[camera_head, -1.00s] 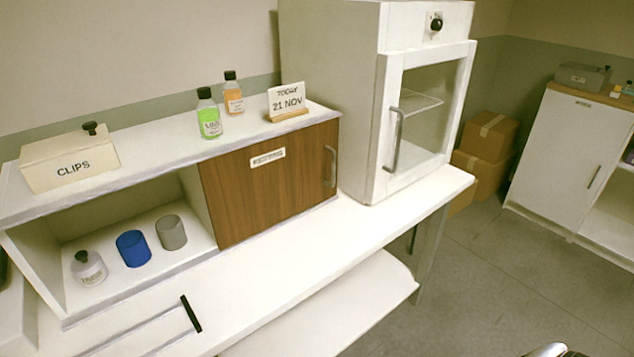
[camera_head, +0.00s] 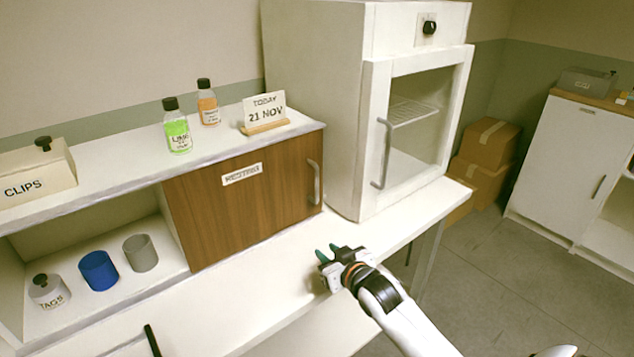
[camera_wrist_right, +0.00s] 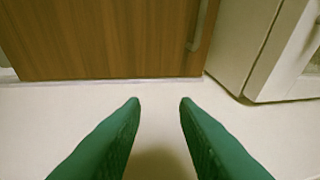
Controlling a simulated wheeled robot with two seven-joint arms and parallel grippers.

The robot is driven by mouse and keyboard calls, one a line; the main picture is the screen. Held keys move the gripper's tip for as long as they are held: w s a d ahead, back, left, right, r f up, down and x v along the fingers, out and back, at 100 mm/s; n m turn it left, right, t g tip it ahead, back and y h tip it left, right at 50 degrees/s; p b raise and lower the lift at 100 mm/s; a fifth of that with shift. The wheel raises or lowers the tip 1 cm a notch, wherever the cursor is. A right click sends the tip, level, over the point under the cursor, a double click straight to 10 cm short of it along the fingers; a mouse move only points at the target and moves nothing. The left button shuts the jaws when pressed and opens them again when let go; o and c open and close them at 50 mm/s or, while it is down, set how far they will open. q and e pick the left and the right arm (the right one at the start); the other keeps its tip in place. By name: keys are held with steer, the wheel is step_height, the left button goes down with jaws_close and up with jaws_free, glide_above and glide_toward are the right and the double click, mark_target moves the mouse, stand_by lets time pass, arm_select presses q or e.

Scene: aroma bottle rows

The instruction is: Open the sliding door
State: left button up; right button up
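The brown wooden sliding door (camera_head: 240,205) covers the right part of a white cabinet (camera_head: 100,172), whose left part is open. The door has a grey vertical handle (camera_head: 314,182) near its right edge and a paper label. My right gripper (camera_head: 327,252) is above the white counter in front of the door, below its handle, and touches nothing. In the right wrist view its two green fingers (camera_wrist_right: 160,102) are apart and empty. The door (camera_wrist_right: 105,38) and the lower part of its handle (camera_wrist_right: 197,28) lie ahead of them. My left gripper is not in view.
A white oven-like cabinet (camera_head: 345,120) with a glass door stands close to the right. A green bottle (camera_head: 177,132), an orange bottle (camera_head: 208,108), a date card (camera_head: 265,112) and a CLIPS box (camera_head: 35,176) stand on top. A blue cup (camera_head: 98,271) and others stand in the open compartment.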

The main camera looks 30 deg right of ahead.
mark_target(318, 182)
steer(key=w+d+r+m+t+h, duration=0.1)
steer(key=w+d+r+t, duration=0.2)
steer(key=w+d+r, duration=0.4)
steer(key=w, duration=0.6)
steer(key=w+r, duration=0.1)
steer(key=w, duration=0.1)
steer(key=shift+w+d, duration=0.25)
steer(key=shift+w, duration=0.7)
jaws_close()
